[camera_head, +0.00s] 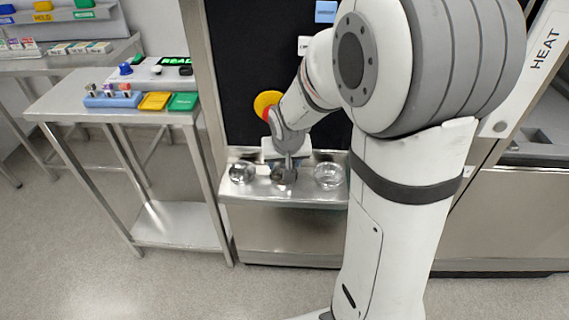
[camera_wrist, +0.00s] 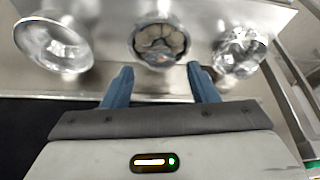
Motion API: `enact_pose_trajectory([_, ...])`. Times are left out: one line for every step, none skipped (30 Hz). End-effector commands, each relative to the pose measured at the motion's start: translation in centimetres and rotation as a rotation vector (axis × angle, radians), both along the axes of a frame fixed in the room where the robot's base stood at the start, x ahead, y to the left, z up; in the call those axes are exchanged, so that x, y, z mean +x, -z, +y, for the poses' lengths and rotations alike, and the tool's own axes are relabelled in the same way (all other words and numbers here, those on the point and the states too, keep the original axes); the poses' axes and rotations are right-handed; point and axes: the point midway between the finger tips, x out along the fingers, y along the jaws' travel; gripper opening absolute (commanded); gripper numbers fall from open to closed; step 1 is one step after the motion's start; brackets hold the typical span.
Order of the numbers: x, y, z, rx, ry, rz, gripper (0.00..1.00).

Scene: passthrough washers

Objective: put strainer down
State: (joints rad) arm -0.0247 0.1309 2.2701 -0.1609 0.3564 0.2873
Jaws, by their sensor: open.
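Three round shiny vessels stand in a row on a steel ledge (camera_head: 240,192). The middle one (camera_wrist: 158,20), which I take to be the strainer, holds or shows rounded tan and grey shapes inside. In the head view the middle vessel (camera_head: 284,177) sits right below my gripper (camera_head: 288,157). In the wrist view my gripper (camera_wrist: 160,76) has its two blue fingers spread, with nothing between them. The middle vessel lies just beyond the fingertips, between their lines. Whether a finger touches it I cannot tell.
A wide-mouthed vessel (camera_wrist: 53,43) and a glossy one (camera_wrist: 238,52) flank the middle vessel closely. A dark panel with a yellow and red round button (camera_head: 267,104) rises behind the ledge. A steel side table (camera_head: 60,103) with coloured blocks stands left.

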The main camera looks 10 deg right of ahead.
Motion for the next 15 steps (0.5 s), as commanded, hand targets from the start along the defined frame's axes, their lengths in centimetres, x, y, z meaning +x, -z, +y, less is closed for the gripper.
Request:
enact_pose_trajectory([-0.4, -1.2, 0.1, 0.000, -0.001, -0.006, 0.53])
enact_pose_trajectory([-0.6, -1.9, 0.1, 0.000, -0.001, -0.006, 0.53])
enact_pose_trajectory([-0.9, -2.7, 0.2, 0.001, -0.002, -0.006, 0.53])
enact_pose_trajectory([-1.2, -3.3, 0.2, 0.001, -0.002, -0.005, 0.53])
enact_pose_trajectory([-1.4, -3.9, 0.2, 0.001, -0.002, -0.006, 0.53])
enact_pose_trajectory([-1.8, -4.6, 0.3, 0.001, -0.002, -0.005, 0.53])
enact_pose_trajectory([-2.0, -5.2, 0.3, 0.001, -0.002, -0.006, 0.53])
enact_pose_trajectory([-2.2, -5.7, 0.3, 0.000, -0.001, -0.005, 0.53])
enact_pose_trajectory([-2.5, -6.4, 0.4, 0.001, -0.002, -0.006, 0.53])
enact_pose_trajectory([-2.7, -6.8, 0.4, 0.001, -0.003, -0.004, 0.53])
enact_pose_trajectory([-2.8, -7.2, 0.4, 0.001, -0.003, -0.004, 0.53])
enact_pose_trajectory([-3.1, -7.7, 0.5, 0.001, -0.003, -0.004, 0.53])
enact_pose_trajectory([-3.2, -8.0, 0.5, 0.001, -0.003, -0.003, 0.53])
enact_pose_trajectory([-3.3, -8.3, 0.5, 0.001, -0.003, -0.003, 0.53])
enact_pose_trajectory([-3.5, -8.6, 0.5, 0.001, -0.003, -0.002, 0.53])
